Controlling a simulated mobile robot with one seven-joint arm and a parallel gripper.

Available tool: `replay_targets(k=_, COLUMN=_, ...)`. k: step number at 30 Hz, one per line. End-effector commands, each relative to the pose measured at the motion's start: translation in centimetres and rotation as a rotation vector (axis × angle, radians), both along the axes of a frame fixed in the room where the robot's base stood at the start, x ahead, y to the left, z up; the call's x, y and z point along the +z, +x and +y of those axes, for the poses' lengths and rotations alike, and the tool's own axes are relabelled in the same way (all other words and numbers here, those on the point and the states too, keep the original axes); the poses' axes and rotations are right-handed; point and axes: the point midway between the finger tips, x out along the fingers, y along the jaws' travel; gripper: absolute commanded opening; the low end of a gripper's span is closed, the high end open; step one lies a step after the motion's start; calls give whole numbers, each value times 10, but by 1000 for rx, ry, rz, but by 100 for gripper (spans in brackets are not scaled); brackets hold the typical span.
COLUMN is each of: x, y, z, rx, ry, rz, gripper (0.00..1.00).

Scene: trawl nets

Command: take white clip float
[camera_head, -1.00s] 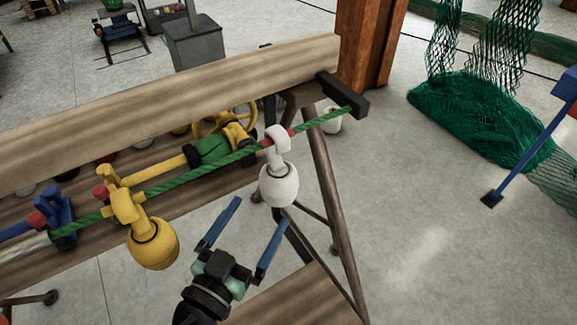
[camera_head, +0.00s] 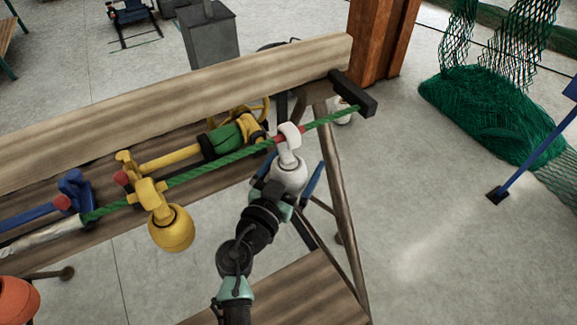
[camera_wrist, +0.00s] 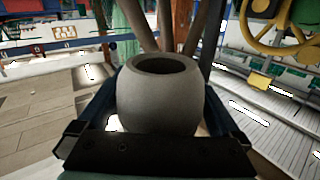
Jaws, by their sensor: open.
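The white clip float (camera_head: 289,172) hangs from the green rope (camera_head: 220,162) by its white clip, near the rope's right end, beside a red mark. In the wrist view its round body (camera_wrist: 158,100) appears grey, with an open hollow top, and fills the middle between my fingers. My gripper (camera_head: 288,188) is at the float's body from the near side, with blue fingers on either side of it. The jaws are open, and I cannot tell whether they touch the float. My arm partly hides the float's lower side in the head view.
A yellow clip float (camera_head: 170,227) hangs further left on the same rope. A trestle leg (camera_head: 343,200) stands close right of my gripper.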

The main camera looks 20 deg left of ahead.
Motion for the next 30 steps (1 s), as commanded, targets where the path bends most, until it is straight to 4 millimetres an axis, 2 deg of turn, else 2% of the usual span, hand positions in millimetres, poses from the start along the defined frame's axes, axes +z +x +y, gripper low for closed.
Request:
replay_targets(k=7, x=-1, y=2, z=0, rx=0, ry=-1, rz=0, gripper=100)
replay_targets(k=8, x=-1, y=2, z=0, rx=0, ry=-1, rz=0, gripper=96)
replay_targets(k=19, x=0, y=2, z=0, rx=1, ry=-1, rz=0, gripper=30)
replay_targets(k=30, x=6, y=2, z=0, rx=0, ry=-1, rz=-2, gripper=29)
